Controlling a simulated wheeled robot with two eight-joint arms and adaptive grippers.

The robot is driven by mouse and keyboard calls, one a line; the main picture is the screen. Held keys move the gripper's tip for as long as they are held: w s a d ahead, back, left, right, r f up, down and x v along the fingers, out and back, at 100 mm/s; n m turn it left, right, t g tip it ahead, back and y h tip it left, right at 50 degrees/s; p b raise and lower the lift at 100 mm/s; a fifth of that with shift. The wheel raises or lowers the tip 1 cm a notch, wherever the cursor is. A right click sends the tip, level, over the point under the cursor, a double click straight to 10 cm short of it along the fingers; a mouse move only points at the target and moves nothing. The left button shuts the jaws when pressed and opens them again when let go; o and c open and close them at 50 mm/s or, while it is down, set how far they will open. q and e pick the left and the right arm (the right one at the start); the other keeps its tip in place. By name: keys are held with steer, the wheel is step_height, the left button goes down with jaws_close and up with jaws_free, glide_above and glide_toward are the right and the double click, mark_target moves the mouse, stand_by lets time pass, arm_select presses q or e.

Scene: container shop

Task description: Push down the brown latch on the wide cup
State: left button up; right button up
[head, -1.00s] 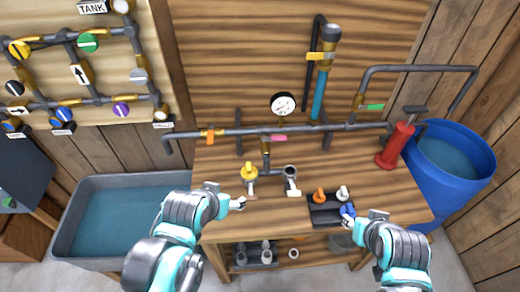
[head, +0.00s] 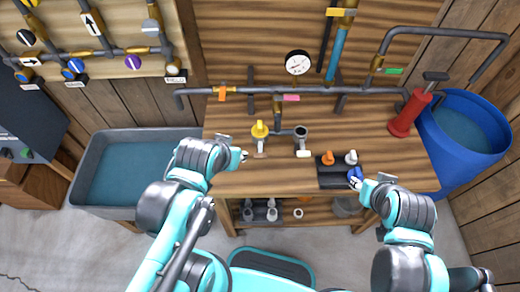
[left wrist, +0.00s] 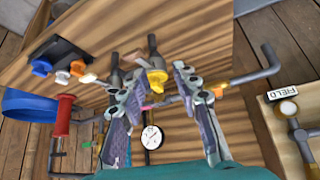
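On the workbench (head: 350,118), a fitting with a yellow top (head: 260,129) stands with a small brown latch (head: 260,155) at its front. Just right of it is a grey open-topped cup (head: 301,132) with a white tab (head: 303,154) in front. My left gripper (head: 243,154) is just left of the brown latch, apparently not touching it. In the left wrist view its fingers (left wrist: 155,105) are spread and empty, with the yellow top (left wrist: 157,78) seen beyond them. My right gripper (head: 360,183) is at a blue piece (head: 355,174); whether it grips it is unclear.
A black tray (head: 335,180) holds the blue, orange and white pieces. A dark pipe (head: 240,91) with a gauge (head: 298,62) runs behind. A red pump (head: 410,112) and blue barrel (head: 462,128) stand right. A grey water tank (head: 90,165) is left.

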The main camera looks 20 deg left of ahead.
arm_select(q)
steer(key=w+r+g+p, duration=0.1)
steer(key=w+d+r+g+p, duration=0.1)
steer(key=r, duration=0.1)
steer(key=w+r+n+p, duration=0.1)
steer(key=p, duration=0.1)
steer(key=shift+w+d+r+g, duration=0.3)
steer(key=shift+g, duration=0.1)
jaws_close()
steer(key=w+d+r+n+g+p, duration=0.1)
steer(key=w+d+n+g+p, duration=0.1)
steer(key=w+g+p, duration=0.3)
steer(key=shift+w+d+r+p, duration=0.35)
steer(key=shift+w+d, duration=0.15)
steer(key=shift+d, duration=0.1)
